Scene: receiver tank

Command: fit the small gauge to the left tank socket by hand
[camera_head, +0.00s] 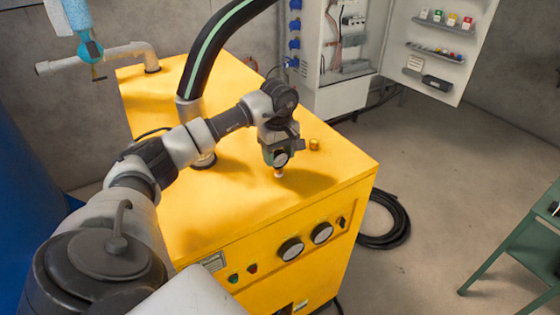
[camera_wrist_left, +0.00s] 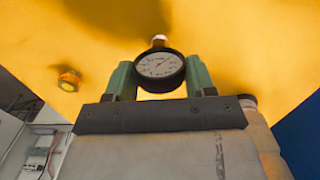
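The small gauge (camera_head: 281,158), with a white dial and black rim, is between the fingers of my left gripper (camera_head: 279,155), low over the yellow tank top. In the left wrist view the green fingertips (camera_wrist_left: 160,80) close on both sides of the gauge (camera_wrist_left: 160,67). A short pale stem (camera_head: 278,173) shows between the gauge and the yellow top. I cannot tell whether it is seated in a socket, and no separate left socket is visible under it. A brass socket (camera_head: 314,144) stands free to the right; it also shows in the wrist view (camera_wrist_left: 69,80). My right gripper is not in view.
The yellow tank housing (camera_head: 250,240) has two larger gauges on its front. A thick black hose (camera_head: 205,65) with a green stripe rises behind my left arm. An open electrical cabinet (camera_head: 345,50) stands behind, a green table (camera_head: 535,235) at right. A coiled cable (camera_head: 385,235) lies on the floor.

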